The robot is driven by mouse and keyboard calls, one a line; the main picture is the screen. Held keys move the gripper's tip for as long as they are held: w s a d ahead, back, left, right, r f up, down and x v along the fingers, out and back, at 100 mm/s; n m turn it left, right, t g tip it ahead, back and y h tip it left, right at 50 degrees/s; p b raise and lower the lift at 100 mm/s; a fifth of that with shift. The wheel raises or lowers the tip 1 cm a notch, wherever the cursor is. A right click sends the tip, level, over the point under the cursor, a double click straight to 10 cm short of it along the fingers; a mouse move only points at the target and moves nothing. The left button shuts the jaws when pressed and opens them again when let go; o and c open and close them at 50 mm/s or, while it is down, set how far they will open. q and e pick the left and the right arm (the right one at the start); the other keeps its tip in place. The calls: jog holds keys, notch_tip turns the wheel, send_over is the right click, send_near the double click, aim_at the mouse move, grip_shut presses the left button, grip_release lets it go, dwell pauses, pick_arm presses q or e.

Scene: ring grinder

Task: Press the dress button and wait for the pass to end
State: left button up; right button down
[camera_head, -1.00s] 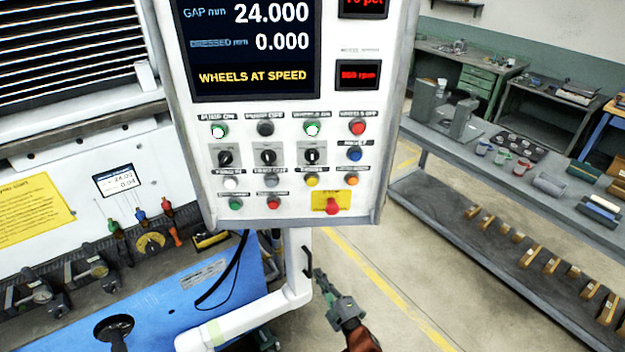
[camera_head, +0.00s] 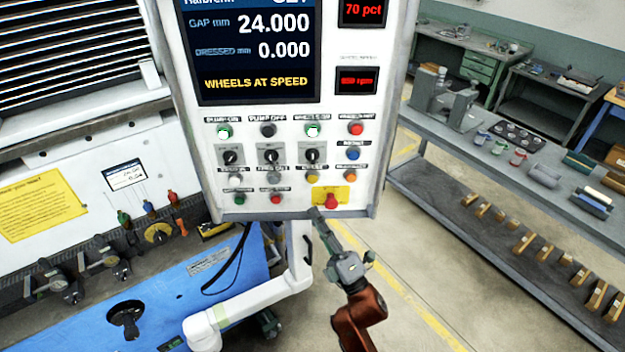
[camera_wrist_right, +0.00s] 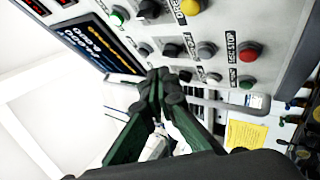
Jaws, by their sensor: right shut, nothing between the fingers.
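The control panel (camera_head: 228,192) hangs in the middle of the head view. The yellow button (camera_head: 312,178) in its lower rows is the dress button; it also shows at the top of the right wrist view (camera_wrist_right: 190,7), beside a label that seems to read DRESS. My right gripper (camera_head: 317,212) is shut and empty, its tip at the panel's lower edge in the picture, below the yellow button. In the right wrist view its closed fingertips (camera_wrist_right: 160,80) overlap the panel; contact cannot be told. My left gripper is out of view.
The screen (camera_head: 255,50) reads WHEELS AT SPEED, gap 24.000, dressed 0.000. A red mushroom button (camera_head: 331,201) on a yellow plate sits close to my right gripper. Grey, red and orange (camera_head: 350,177) buttons are near. A shelf bench (camera_head: 470,150) stands at right.

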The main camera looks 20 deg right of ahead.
jog(key=b, duration=0.1)
send_near(313, 178)
jog(key=w+a+r, duration=0.3)
jog(key=r, duration=0.1)
jog(key=shift+w+a, duration=0.3)
jog(key=shift+a, duration=0.05)
dwell(1.0)
jog(key=shift+w, duration=0.1)
jog(key=shift+w+d, duration=0.15)
jog(key=shift+w, duration=0.2)
jog(key=shift+w+d+b, duration=0.15)
jog(key=shift+w+b, duration=0.3)
dwell(0.9)
dwell(0.4)
jog(key=shift+s+a, duration=0.25)
jog(key=shift+s, duration=0.65)
